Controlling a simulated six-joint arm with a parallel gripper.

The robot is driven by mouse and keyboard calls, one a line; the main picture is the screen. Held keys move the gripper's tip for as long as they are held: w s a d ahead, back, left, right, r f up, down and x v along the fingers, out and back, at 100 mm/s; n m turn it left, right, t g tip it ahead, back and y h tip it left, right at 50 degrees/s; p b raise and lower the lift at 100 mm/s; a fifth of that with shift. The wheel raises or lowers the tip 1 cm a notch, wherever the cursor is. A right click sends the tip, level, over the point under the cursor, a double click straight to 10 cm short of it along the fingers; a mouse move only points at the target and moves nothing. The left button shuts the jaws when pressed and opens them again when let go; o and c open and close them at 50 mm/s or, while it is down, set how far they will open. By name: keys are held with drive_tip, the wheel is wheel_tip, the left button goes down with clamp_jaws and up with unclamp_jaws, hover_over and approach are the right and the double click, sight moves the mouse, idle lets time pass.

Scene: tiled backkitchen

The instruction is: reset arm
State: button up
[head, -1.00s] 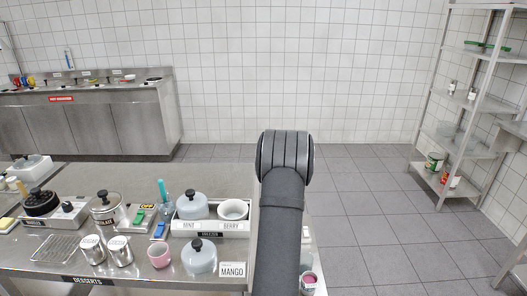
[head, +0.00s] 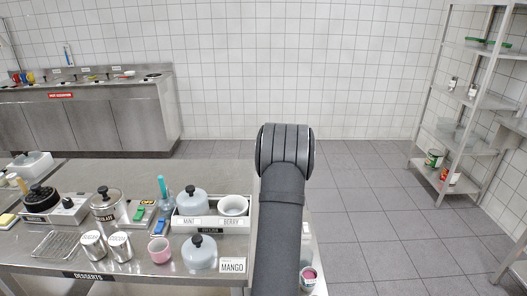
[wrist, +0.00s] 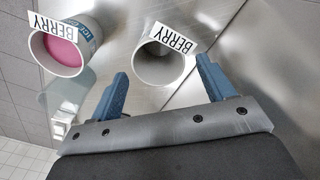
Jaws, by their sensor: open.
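My gripper (wrist: 160,88) shows in the wrist view with its two blue fingers spread wide apart and nothing between them. A white tub with pink contents and a BERRY label (wrist: 62,50) lies beyond the left finger. An empty round holder or cup with another BERRY label (wrist: 160,62) is beyond the gap between the fingers; no contact with it shows. In the head view my dark arm rises in front of the counter's right end, and the gripper itself is hidden there. The pink-filled tub (head: 309,275) also shows beside the arm.
A steel shelf (head: 470,100) stands at right. The floor between is clear.

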wheel_tip(320, 180, down, 5)
drive_tip(key=shift+r, duration=0.1)
wheel_tip(320, 180, up, 4)
drive_tip(key=shift+r, duration=0.1)
drive_tip(key=s+d+r, duration=0.7)
drive_tip(key=d, duration=0.2)
drive_tip(key=w+a+r+n, duration=0.2)
drive_tip(key=w+a+r, duration=0.1)
drive_tip(key=w+r, duration=0.3)
drive_tip(key=w+a+r+n, duration=0.2)
drive_tip(key=w+r+n, duration=0.1)
drive_tip(key=r, duration=0.6)
drive_tip(key=w+a+r+n, duration=0.1)
drive_tip(key=a+r+n, duration=0.1)
drive_tip(key=a+r, duration=0.3)
drive_tip(key=w+a+r+n, duration=0.1)
drive_tip(key=a+r, duration=0.4)
drive_tip(key=r, duration=0.7)
drive_tip(key=shift+a+r+n, duration=0.2)
drive_tip(key=shift+n, duration=0.6)
